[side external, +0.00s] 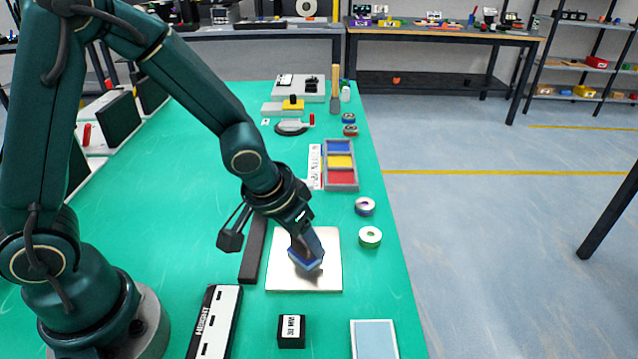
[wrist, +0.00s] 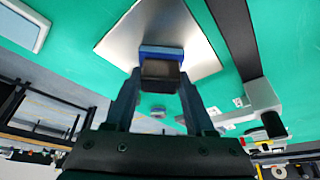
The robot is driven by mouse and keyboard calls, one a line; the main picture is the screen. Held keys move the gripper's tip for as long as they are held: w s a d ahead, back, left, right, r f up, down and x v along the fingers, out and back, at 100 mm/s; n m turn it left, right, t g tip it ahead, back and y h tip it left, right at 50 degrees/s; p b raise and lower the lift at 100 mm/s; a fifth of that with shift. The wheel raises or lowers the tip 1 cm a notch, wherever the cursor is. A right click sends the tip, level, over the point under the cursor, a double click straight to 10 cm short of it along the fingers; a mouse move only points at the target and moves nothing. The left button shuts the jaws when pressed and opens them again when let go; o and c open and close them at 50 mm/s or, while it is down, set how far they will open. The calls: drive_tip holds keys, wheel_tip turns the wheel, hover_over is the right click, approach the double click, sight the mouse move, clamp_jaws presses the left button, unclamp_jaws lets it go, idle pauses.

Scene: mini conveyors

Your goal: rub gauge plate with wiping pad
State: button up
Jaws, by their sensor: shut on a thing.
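The gauge plate (side external: 325,274) is a shiny silver square lying on the green bench top in front of my arm. It also fills the upper middle of the wrist view (wrist: 140,32). My gripper (side external: 304,252) is over the plate, pointing down, its jaws shut on the wiping pad (side external: 307,262). The pad is a block with a blue underside. In the wrist view the pad (wrist: 161,52) sits between the two fingertips, against or just above the plate; I cannot tell for certain whether it touches.
A dark bar (side external: 254,250) lies left of the plate. A HEIGHT-labelled block (side external: 215,322), a small black labelled cube (side external: 291,332) and a pale-blue panel (side external: 374,340) lie nearer. Tape rolls (side external: 370,237) stand right, near the bench edge. A tray with coloured compartments (side external: 341,178) lies beyond.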

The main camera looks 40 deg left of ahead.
drive_tip(key=shift+s+d, duration=0.65)
drive_tip(key=shift+r, duration=4)
